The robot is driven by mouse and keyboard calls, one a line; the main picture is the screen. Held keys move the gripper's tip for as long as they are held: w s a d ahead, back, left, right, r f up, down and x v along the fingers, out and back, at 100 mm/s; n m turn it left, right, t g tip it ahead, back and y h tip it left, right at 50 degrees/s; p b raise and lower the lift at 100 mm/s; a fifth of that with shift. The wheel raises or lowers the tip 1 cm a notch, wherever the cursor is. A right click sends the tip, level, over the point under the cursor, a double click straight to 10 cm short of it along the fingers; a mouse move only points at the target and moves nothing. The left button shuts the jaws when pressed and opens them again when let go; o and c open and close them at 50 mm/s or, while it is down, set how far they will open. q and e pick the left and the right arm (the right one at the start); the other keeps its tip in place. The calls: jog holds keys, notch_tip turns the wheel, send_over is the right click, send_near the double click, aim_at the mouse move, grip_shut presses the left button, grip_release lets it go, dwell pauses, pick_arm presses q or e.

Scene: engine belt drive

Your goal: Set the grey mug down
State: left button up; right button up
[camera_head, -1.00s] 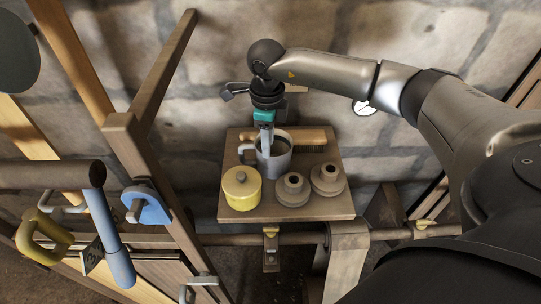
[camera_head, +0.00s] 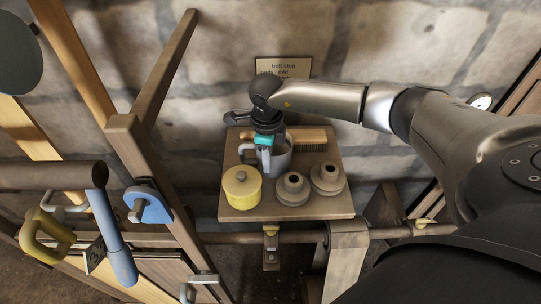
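The grey mug (camera_head: 282,162) stands upright on the small wooden shelf board (camera_head: 232,209), its handle toward the left. My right gripper (camera_head: 266,164) reaches down over the mug from above. A pale finger shows against the mug's near left side, and the teal part of the gripper is just above the rim. The gripper hides much of the mug's opening and left side. Whether the fingers are closed on the mug's wall cannot be made out. My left gripper is not in view.
A yellow lidded pot (camera_head: 241,188) and two grey-brown stepped pulleys (camera_head: 292,188) (camera_head: 327,178) stand close in front of the mug. A brush (camera_head: 300,136) lies behind it. A wooden frame post (camera_head: 165,185) rises at left; a stone wall is behind.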

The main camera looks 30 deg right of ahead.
grip_shut()
dwell(1.1)
